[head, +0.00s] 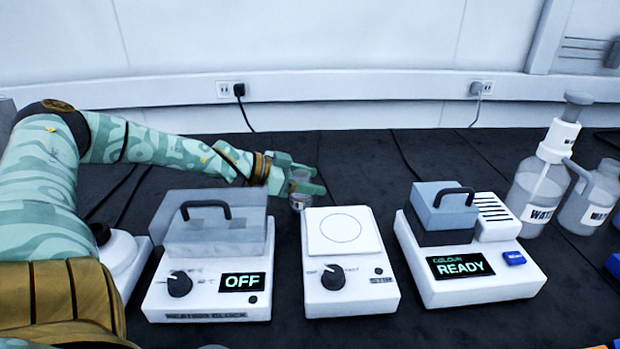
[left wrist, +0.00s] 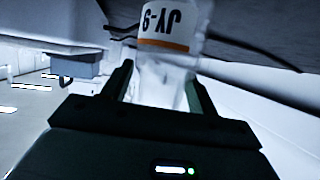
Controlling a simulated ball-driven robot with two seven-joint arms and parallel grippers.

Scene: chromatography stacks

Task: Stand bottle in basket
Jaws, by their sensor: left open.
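A small clear bottle (head: 299,202) stands on the dark bench behind the stirrer, partly hidden by my left gripper (head: 306,178). In the left wrist view the bottle (left wrist: 168,50) shows upside down, with a white label reading JY-9 and an orange band. The fingers of my left gripper (left wrist: 160,85) are open, one on each side of the bottle; I cannot tell whether they touch it. I cannot make out a basket in either view. My right gripper is not in view.
A heating block (head: 206,290) with a clear lid, a stirrer (head: 345,290) and a colour reader (head: 480,285) stand in a row before the bottle. Large water bottles (head: 538,190) are at the right. The bench behind the reader (head: 380,160) is mostly clear, with cables.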

